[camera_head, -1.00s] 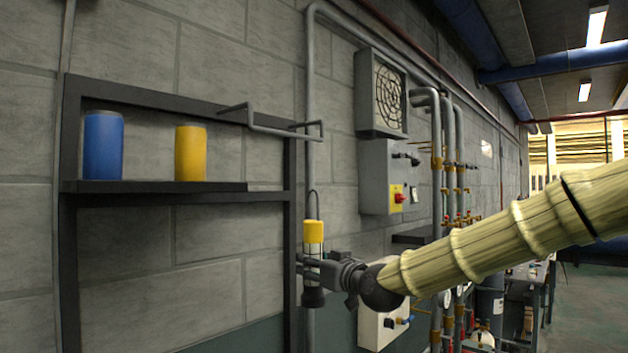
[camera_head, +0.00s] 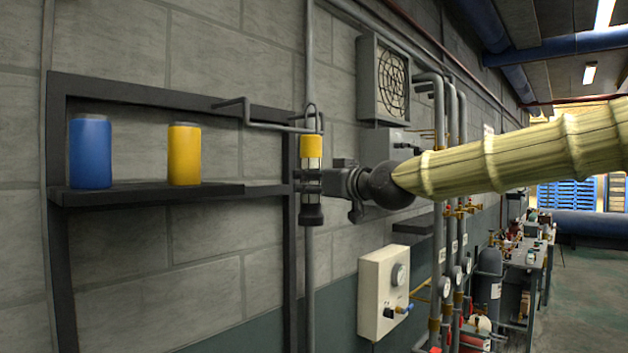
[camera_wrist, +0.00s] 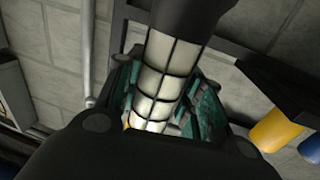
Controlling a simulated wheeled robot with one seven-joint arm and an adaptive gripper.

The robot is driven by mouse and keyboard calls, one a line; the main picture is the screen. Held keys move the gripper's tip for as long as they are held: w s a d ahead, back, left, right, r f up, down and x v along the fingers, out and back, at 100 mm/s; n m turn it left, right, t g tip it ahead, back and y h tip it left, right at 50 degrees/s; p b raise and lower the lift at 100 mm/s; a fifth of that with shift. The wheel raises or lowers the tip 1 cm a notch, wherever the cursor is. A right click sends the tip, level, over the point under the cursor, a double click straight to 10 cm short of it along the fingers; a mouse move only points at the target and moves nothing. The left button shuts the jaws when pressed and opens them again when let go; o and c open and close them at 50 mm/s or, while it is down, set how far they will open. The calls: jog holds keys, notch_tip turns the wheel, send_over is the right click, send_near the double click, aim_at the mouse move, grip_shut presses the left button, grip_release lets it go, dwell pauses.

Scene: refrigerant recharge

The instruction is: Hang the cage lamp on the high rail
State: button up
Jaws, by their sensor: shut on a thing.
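The cage lamp (camera_head: 312,165) has a yellow cap, a pale caged tube, a dark base and a wire hook at its top. My gripper (camera_head: 314,183) is shut on its caged middle and holds it upright. The high rail (camera_head: 275,128) is a grey bar on brackets at the top right of the dark shelf frame. In the head view the lamp's hook overlaps the rail's right end; I cannot tell whether they touch. In the wrist view the lamp (camera_wrist: 165,72) lies between my fingers (camera_wrist: 160,95).
A blue can (camera_head: 91,152) and a yellow can (camera_head: 184,154) stand on the shelf (camera_head: 150,193) left of the lamp. A vertical pipe (camera_head: 309,270) runs behind the lamp. A fan box (camera_head: 383,80), a gauge box (camera_head: 383,290) and upright pipes (camera_head: 438,210) are to the right.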

jog(key=w+a+f, duration=0.3)
jog(key=w+a, duration=0.1)
jog(key=a, duration=0.1)
jog(key=shift+w+f, duration=0.35)
jog(key=shift+w, duration=0.05)
dwell(1.0)
jog(key=o, duration=1.3)
jog(key=shift+f, duration=0.1)
jog(key=shift+d, duration=0.1)
